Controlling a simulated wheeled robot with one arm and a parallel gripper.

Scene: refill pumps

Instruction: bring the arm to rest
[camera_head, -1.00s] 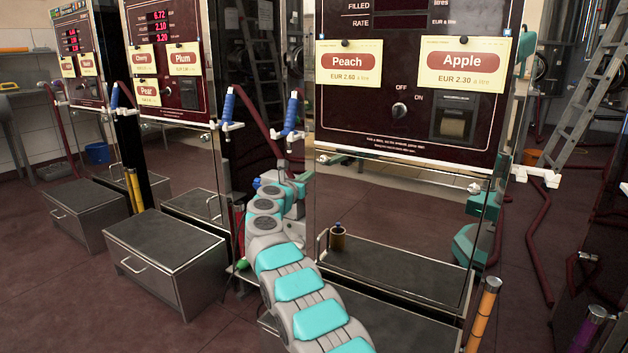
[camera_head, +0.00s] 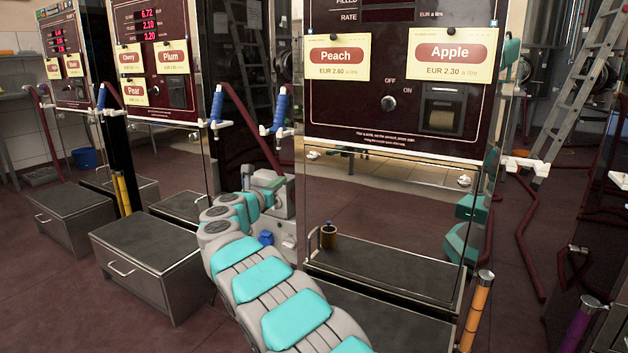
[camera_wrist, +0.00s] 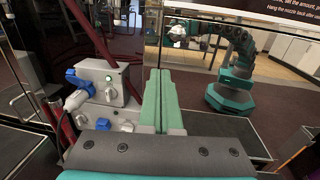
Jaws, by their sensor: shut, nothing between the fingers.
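My arm (camera_head: 265,285) reaches forward from the bottom of the head view, bent toward the gap between two pump cabinets. Its far end stands in front of a grey box, and I cannot make out the fingers there. In the wrist view my gripper (camera_wrist: 160,78) shows as two green fingers pressed together, with nothing between them. The grey box (camera_wrist: 100,82), with a blue plug (camera_wrist: 80,77) and a small green light, is just left of the fingers. I cannot tell whether they touch it.
The mirror-like pump front with the Peach sign (camera_head: 335,56) and Apple sign (camera_head: 452,52) stands close on the right. Floor is free at lower left.

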